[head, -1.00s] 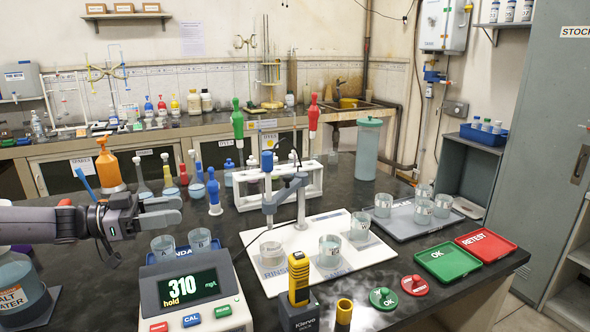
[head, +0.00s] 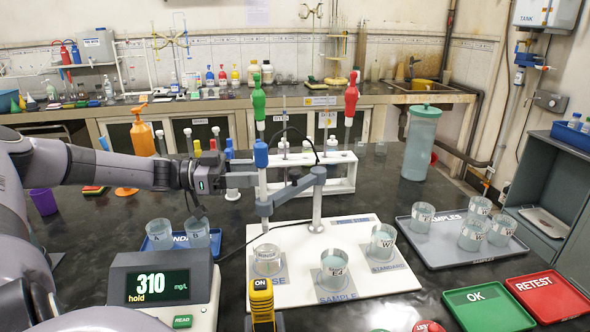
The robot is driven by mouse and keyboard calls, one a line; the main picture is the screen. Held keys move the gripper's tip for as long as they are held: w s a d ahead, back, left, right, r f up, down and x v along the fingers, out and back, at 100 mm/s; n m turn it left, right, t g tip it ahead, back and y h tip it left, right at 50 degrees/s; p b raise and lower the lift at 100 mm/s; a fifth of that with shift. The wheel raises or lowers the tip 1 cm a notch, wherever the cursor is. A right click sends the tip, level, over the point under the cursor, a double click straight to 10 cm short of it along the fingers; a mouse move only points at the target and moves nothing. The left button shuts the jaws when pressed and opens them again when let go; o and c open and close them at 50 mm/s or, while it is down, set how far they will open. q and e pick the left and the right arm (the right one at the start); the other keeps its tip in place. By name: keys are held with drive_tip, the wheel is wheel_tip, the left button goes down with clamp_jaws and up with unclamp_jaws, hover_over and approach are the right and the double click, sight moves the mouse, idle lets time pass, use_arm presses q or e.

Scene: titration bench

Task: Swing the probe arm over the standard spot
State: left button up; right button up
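The grey probe arm (head: 293,192) reaches from its post (head: 316,205) to the left. It carries an upright probe with a blue cap (head: 261,153) above a beaker (head: 267,259) on the rinse spot of the white board (head: 300,238). The standard spot (head: 388,267) is at the board's right and bears a beaker marked W (head: 383,240). The sample spot (head: 338,298), in front, bears another beaker (head: 334,268). My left gripper (head: 243,175) is level with the upper probe, its fingertips close to it on the left. Contact and finger gap are unclear. My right gripper is out of view.
A meter (head: 163,288) reading 310 stands front left, and a yellow device (head: 262,300) in front of the board. A white rack (head: 340,172) stands behind the probe. A samples tray (head: 445,250) with several beakers and green OK (head: 487,309) and red RETEST (head: 548,296) trays lie right.

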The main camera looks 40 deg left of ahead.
sight(294, 184)
use_arm(q)
drive_tip(key=b+x, duration=0.4)
drive_tip(key=x, duration=0.2)
drive_tip(key=shift+w+d, duration=0.25)
drive_tip(key=shift+d, duration=0.05)
idle(0.4)
clamp_jaws()
